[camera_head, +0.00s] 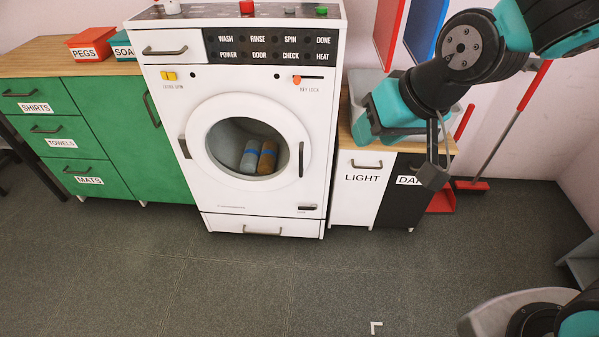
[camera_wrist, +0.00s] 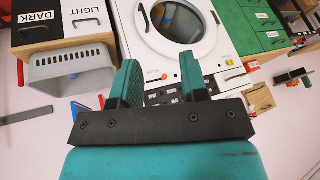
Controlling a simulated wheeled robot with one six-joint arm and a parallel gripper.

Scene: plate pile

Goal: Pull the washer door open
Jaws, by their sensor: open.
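The white washer (camera_head: 262,85) stands against the wall in the middle of the head view. Its round white door (camera_head: 205,115) looks shut, with a blue roll and an orange-brown roll behind its window. A dark upright bar (camera_head: 301,160) sits at the door's right rim and another dark piece (camera_head: 184,147) at its left edge; I cannot tell for sure which is the handle. My gripper (camera_head: 375,118) hangs right of the washer, above the light/dark cabinet, apart from the door. In the wrist view, turned about upside down, its teal fingers (camera_wrist: 159,62) are apart and empty.
A grey basket (camera_wrist: 70,70) stands on the LIGHT/DARK cabinet (camera_head: 362,180), close to my gripper. Green drawers (camera_head: 110,115) stand left of the washer. A red broom (camera_head: 515,120) leans at the right. The floor (camera_head: 270,280) before the washer is clear.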

